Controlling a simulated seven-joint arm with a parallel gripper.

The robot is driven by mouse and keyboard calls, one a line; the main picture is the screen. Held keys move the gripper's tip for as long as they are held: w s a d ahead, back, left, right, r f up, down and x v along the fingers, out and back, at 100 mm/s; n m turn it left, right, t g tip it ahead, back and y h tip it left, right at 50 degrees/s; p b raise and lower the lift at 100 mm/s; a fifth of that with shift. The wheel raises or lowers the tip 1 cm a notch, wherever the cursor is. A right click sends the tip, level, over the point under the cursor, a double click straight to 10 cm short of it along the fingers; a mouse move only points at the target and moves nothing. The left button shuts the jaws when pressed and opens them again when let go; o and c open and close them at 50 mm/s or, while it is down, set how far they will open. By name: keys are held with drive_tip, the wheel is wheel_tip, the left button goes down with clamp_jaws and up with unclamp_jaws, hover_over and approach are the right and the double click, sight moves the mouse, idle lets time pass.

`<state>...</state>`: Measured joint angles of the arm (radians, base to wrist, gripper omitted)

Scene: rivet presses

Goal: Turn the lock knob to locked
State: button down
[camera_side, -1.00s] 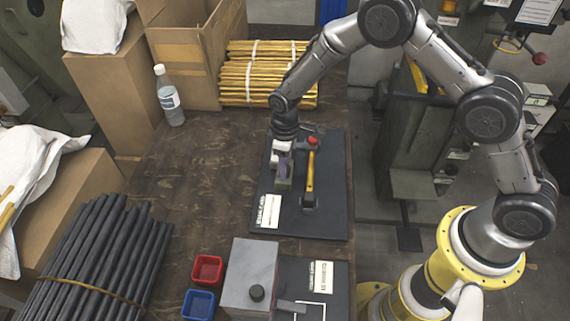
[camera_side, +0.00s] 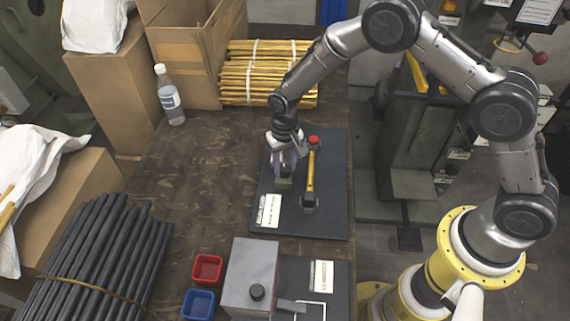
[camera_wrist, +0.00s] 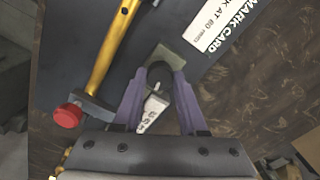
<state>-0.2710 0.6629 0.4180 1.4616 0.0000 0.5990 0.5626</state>
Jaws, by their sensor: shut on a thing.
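My gripper (camera_side: 283,163) points down over the far dark plate (camera_side: 330,220). In the wrist view its two purple fingers (camera_wrist: 158,88) close on a dark round piece (camera_wrist: 159,72) that looks like a knob, by an olive-green block (camera_wrist: 174,55). The block also shows under the fingers in the side view (camera_side: 284,184). A white label (camera_wrist: 152,112) with dark letters lies between the fingers; I cannot read it fully. No locked marking is readable.
A yellow-handled lever (camera_side: 310,172) with a red knob (camera_side: 314,140) stands close beside my gripper. A white mark card (camera_side: 268,211) lies on the plate. Red (camera_side: 207,268) and blue (camera_side: 198,303) bins sit near the front. The table left of the plate is clear.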

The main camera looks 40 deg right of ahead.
sight(285, 168)
drive_tip(key=shift+m, duration=1.2)
drive_tip(key=shift+c, duration=2.3)
unclamp_jaws()
drive_tip(key=shift+r, duration=0.1)
wheel_tip(285, 168, up, 14)
drive_tip(key=shift+f, duration=0.2)
